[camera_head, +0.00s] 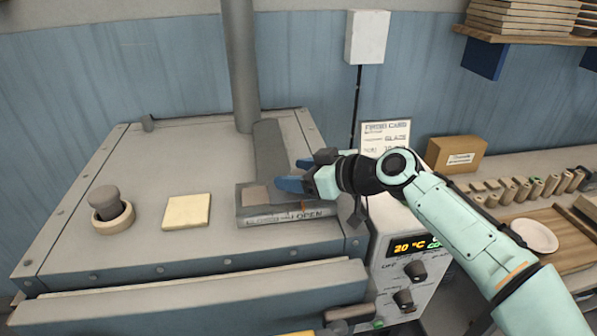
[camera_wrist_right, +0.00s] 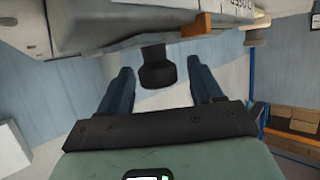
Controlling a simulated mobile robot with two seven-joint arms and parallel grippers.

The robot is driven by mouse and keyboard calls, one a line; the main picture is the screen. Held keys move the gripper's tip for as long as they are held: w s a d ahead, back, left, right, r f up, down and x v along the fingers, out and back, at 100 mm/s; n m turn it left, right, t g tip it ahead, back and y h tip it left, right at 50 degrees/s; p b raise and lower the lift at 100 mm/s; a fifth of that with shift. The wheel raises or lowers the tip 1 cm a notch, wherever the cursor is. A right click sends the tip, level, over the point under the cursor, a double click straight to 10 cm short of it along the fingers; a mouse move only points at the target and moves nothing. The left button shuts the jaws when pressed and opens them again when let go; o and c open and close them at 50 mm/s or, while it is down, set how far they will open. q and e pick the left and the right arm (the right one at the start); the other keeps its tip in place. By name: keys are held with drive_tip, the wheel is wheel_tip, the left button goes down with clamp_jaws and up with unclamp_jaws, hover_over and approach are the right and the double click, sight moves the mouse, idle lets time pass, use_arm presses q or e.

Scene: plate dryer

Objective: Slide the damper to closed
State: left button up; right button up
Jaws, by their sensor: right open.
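The damper housing (camera_head: 262,214) is a low grey box on the dryer top at the foot of the pipe, with CLOSED lettered at its left and OPEN at its right. A small orange marker (camera_head: 303,207) shows near the OPEN end; it also shows in the right wrist view (camera_wrist_right: 196,25). My right gripper (camera_head: 297,175) is open, its blue fingers pointing left above the housing. In the right wrist view a dark knob (camera_wrist_right: 157,70) shows between the spread fingers; I cannot tell if they touch it. My left gripper is out of view.
A grey plug in a ring (camera_head: 112,214) and a cream pad (camera_head: 186,211) stand left on the dryer top. A control panel (camera_head: 405,262) reads 20 °C. A card (camera_head: 386,136) and cardboard box (camera_head: 456,154) stand behind my right arm. The dryer top's front left is clear.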

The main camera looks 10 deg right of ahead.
clamp_jaws()
drive_tip(key=a+p, duration=0.1)
drive_tip(key=a, duration=0.5)
drive_tip(key=shift+a, duration=0.15)
drive_tip(key=shift+c, duration=1.1)
unclamp_jaws()
drive_tip(key=shift+o, duration=1.1)
drive_tip(key=shift+a, duration=0.15)
